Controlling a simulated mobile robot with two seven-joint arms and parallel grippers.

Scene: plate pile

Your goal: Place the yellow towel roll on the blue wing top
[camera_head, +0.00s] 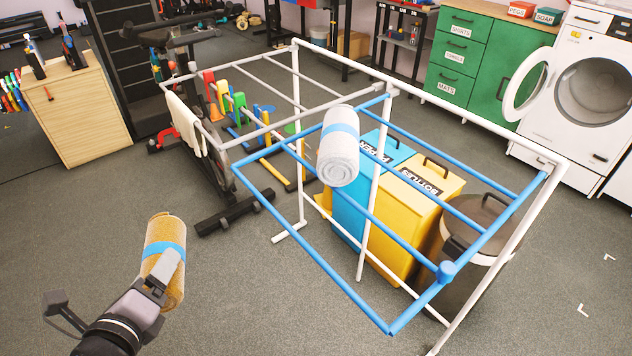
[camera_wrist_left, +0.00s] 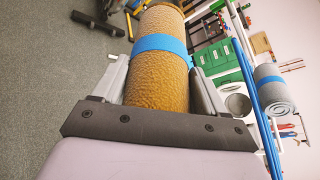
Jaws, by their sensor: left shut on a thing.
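The yellow towel roll (camera_head: 157,283) has a blue band around it and is held upright by my left gripper (camera_head: 165,272), left of the drying rack. In the left wrist view the roll (camera_wrist_left: 158,80) sits between the two fingers of my left gripper (camera_wrist_left: 158,88). The blue wing top (camera_head: 322,262) is a frame of blue bars on the near side of the white rack. A white towel roll (camera_head: 343,168) with a blue band lies across its far left part. It also shows in the left wrist view (camera_wrist_left: 274,92). My right gripper is not in view.
The white rack (camera_head: 480,120) stands around a blue paper bin (camera_head: 354,215), a yellow bottles bin (camera_head: 402,215) and a dark round bin (camera_head: 478,240). A grey wing (camera_head: 245,131) extends left with a white towel (camera_head: 185,122) over it.

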